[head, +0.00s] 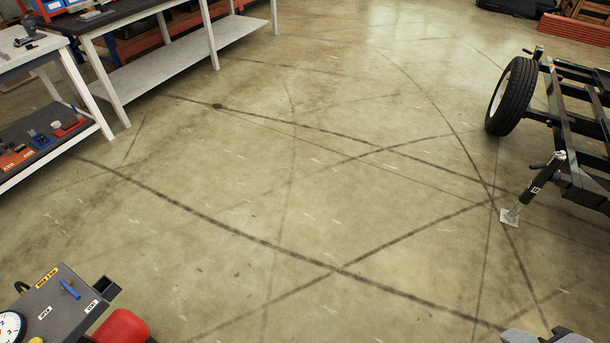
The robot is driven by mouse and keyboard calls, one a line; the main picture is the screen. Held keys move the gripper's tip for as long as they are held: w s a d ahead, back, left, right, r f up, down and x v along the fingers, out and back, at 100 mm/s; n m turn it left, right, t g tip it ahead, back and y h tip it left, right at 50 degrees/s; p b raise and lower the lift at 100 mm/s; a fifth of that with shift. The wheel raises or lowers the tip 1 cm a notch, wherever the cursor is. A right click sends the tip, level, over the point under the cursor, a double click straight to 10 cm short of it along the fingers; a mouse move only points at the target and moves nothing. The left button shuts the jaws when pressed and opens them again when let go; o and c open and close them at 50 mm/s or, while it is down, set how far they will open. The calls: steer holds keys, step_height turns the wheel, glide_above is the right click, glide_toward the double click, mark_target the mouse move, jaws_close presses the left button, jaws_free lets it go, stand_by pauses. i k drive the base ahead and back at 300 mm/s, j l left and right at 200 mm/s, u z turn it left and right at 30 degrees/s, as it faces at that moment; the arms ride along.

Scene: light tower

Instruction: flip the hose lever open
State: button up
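A grey panel box (62,318) stands at the lower left of the head view, cut off by the frame's edge. A small blue lever (70,289) lies on its top, slanting down to the right, its lower end towards the white label (91,305) near the right edge. Another white label (45,312) sits to the lower left of the lever. A yellow label (47,276) sits above it. The label print is too small to read surely. My gripper's fingers do not show. A grey and dark part at the bottom right edge is too cropped to identify.
A white dial gauge (10,328) and a red rounded part (122,328) flank the panel box. Workbenches (150,75) with white legs line the upper left. A black trailer frame (575,125) with a wheel (512,96) stands at the right. The concrete floor between is clear.

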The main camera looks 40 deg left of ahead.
mark_target(64, 283)
steer(key=u, duration=3.5)
steer(key=i+l, duration=0.1)
steer(key=i, duration=0.55)
steer(key=i+l, duration=0.1)
steer(key=i, duration=0.5)
